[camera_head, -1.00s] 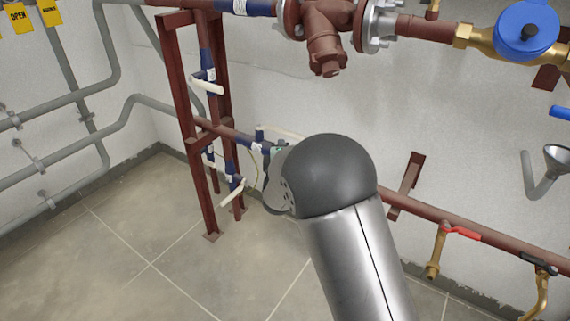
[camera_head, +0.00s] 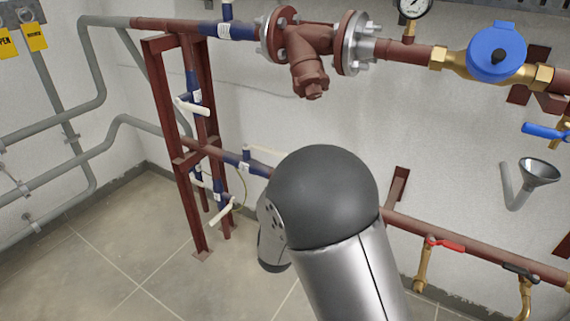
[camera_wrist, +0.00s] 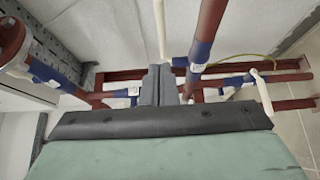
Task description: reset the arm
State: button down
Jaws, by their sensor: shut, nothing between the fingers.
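My gripper (camera_wrist: 159,86) shows in the wrist view at the middle, with its two grey fingers side by side and shut, nothing between them. Beyond the fingers are red pipes with blue sections and white-handled valves; I cannot tell how far away they are. In the head view my arm rises from the bottom, its dark rounded joint in front of the lower pipe. My gripper is hidden behind the arm in that view.
A red steel frame (camera_head: 163,120) with white-handled valves (camera_head: 190,105) stands left of my arm. A flanged red strainer (camera_head: 305,60), a blue-capped meter (camera_head: 496,52), a funnel (camera_head: 539,172) and a red-handled valve (camera_head: 445,243) line the wall. Tiled floor (camera_head: 110,250) is clear at left.

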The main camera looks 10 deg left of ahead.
jog(key=s+d+r+m+g+p, duration=0.4)
jog(key=d+r+m+p, duration=0.15)
jog(key=r+p, duration=0.2)
jog(key=s+d+r+m+g+p, duration=0.3)
jog(key=d+r+m+g+p, duration=0.1)
jog(key=d+r+p, duration=0.35)
jog(key=s+d+r+m+g+h+p, duration=0.1)
jog(key=s+d+r+m+g+p, duration=0.2)
jog(key=s, duration=0.5)
jog(key=s+d+r+m+g+h+p, duration=0.1)
jog(key=s+d+r+m+g+p, duration=0.2)
jog(key=s+d+r+p, duration=0.2)
jog(key=s+d+r+m+g+h+p, duration=0.1)
jog(key=s+d+r+m+g+p, duration=0.2)
jog(key=s, duration=0.8)
jog(key=shift+s+d+r+m+p, duration=0.35)
jog(key=shift+d+r+m+p, duration=0.3)
jog(key=shift+r+p, duration=0.4)
jog(key=shift+d+f, duration=0.1)
